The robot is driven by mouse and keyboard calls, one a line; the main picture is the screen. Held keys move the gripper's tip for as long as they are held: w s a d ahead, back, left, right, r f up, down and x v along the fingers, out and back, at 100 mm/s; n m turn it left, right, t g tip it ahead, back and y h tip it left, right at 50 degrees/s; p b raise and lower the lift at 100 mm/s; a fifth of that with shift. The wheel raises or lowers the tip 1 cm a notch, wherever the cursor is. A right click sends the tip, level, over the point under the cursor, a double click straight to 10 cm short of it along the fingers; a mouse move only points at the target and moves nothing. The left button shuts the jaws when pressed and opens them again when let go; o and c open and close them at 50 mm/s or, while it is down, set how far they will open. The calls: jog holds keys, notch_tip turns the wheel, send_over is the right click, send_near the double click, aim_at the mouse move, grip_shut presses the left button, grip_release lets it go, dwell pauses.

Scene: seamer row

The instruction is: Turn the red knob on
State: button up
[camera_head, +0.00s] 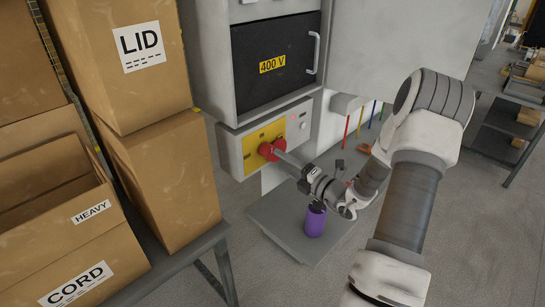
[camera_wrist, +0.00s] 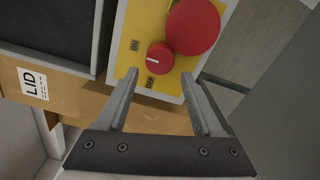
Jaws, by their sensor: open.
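The red knob (camera_wrist: 160,57) is a small round dial with a white pointer line. It sits on the yellow panel (camera_wrist: 131,28), and its pointer faces roughly left in the wrist view. Two small dark labels lie beside it on the panel. A larger red mushroom button (camera_wrist: 193,26) is mounted close to it, up and right; a red control on the panel also shows in the head view (camera_head: 266,149). My gripper (camera_wrist: 160,73) is open and empty, its fingertips near the knob on either side. I cannot tell whether they touch it.
The panel box is under a cabinet with a black door (camera_head: 278,58) marked 400 V. Cardboard boxes (camera_head: 165,175) are stacked close on the left. A purple can (camera_head: 315,219) stands on a low grey platform (camera_head: 275,230) below my arm. Open floor lies to the right.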

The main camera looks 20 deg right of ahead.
jog(key=v, duration=1.1)
jog(key=shift+s, duration=0.25)
jog(key=s+a+r+n+g+y, duration=0.2)
jog(key=a+n+g, duration=0.3)
jog(key=a+n, duration=0.3)
jog(key=s+a+r+n+g+y, duration=0.25)
jog(key=a+n+g, duration=0.25)
jog(key=a+n, duration=0.3)
jog(key=s+a+r+n+g+y, duration=0.1)
jog(key=a+r+n+g, duration=0.1)
jog(key=a+n+g, duration=0.45)
jog(key=s+a+r+n+g+h, duration=0.1)
jog(key=s+a+r+n+h, duration=0.15)
jog(key=s+n+h, duration=0.75)
jog(key=d+r+n+t+h, duration=0.1)
jog(key=r+n+t, duration=0.2)
jog(key=n, duration=0.4)
jog(key=s+d+r+n+t, duration=0.1)
jog(key=d+r+n+t, duration=0.1)
jog(key=n, duration=0.5)
jog(key=shift+r+n+t+h, duration=0.35)
jog(key=shift+r+t, duration=0.2)
jog(key=shift+r, duration=0.6)
